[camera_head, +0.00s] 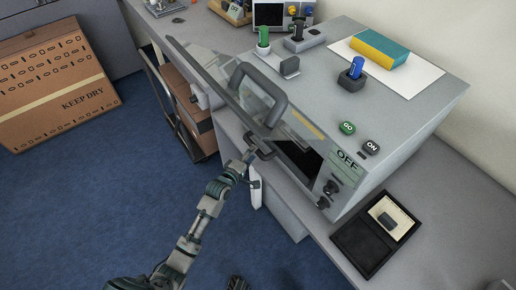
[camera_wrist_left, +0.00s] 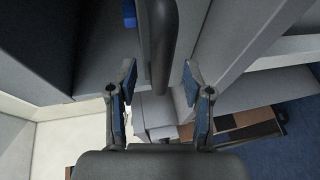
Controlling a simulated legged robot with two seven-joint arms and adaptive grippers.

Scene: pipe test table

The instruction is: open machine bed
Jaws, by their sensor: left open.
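The grey machine (camera_head: 385,105) stands on the bench with a dark opening (camera_head: 306,160) in its front. A clear-paned door (camera_head: 215,78) with a thick dark handle (camera_head: 241,72) stands swung out from the front. My left gripper (camera_head: 258,148) is at the lower edge of the opening, below the door handle. In the left wrist view, the left gripper (camera_wrist_left: 159,82) is open, its fingers on either side of a dark rounded bar (camera_wrist_left: 159,45) and apart from it. I cannot tell which part of the machine this bar is. My right gripper is not in view.
GO and ON buttons (camera_head: 348,128) and dark knobs (camera_head: 330,188) are at the machine's right. An open black case (camera_head: 360,245) lies on the bench. A yellow-teal block (camera_head: 378,48) is on top. Cardboard boxes (camera_head: 55,85) stand left on the blue floor.

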